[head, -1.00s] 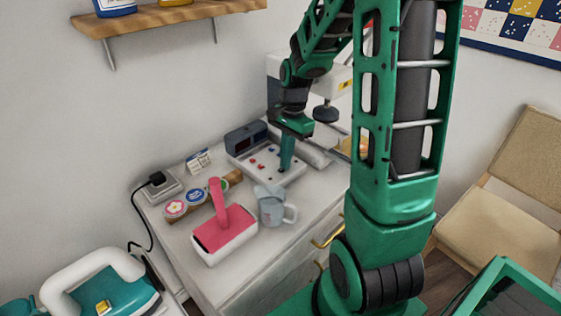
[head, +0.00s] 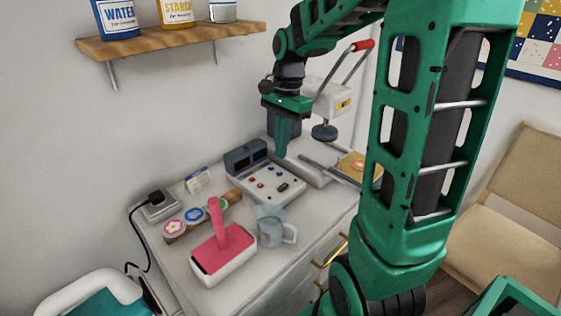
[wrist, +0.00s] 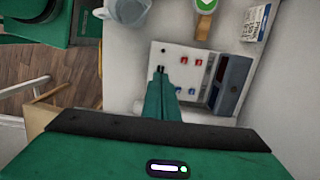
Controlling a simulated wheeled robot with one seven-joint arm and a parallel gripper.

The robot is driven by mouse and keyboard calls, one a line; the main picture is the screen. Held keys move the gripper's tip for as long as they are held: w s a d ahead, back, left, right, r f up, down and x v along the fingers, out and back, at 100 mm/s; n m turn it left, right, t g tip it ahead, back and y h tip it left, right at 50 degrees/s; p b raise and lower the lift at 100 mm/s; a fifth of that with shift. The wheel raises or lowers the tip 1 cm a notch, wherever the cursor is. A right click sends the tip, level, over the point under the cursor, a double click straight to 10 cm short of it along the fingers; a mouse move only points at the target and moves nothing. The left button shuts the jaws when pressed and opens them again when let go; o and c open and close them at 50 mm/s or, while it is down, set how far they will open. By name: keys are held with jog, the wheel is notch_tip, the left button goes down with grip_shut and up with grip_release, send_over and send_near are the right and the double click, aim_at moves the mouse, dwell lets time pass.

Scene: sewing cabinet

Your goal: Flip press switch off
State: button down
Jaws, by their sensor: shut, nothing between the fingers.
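The control panel (head: 262,193) is a pale box on the cabinet top with small red and blue controls, a black switch (head: 283,187) near its front right corner and a dark display unit (head: 246,156) behind. It also shows in the wrist view (wrist: 172,51). My gripper (head: 281,155) is shut and empty, pointing down above the panel's back right part, apparently clear of it. In the wrist view its fingertips (wrist: 160,72) overlap part of the panel. I cannot read labels or the switch's position. The press (head: 328,98) with a red-tipped lever stands behind to the right.
A clear measuring jug (head: 270,227) stands close in front of the panel. A shelf (head: 165,35) hangs above left.

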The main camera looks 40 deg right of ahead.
notch_tip(320, 180, up, 2)
jog(key=shift+a+r, duration=0.1)
dwell(0.6)
jog(key=s+d+f+n, duration=0.1)
jog(key=s+n, duration=0.3)
jog(key=s, duration=0.7)
jog(key=s+d+f+n+h, duration=0.1)
jog(key=s+f+n, duration=0.2)
jog(key=s, duration=0.8)
jog(key=n, duration=0.2)
jog(key=shift+s+d+f+n, duration=0.15)
jog(key=shift+s+f+n, duration=0.15)
jog(key=shift+s, duration=0.05)
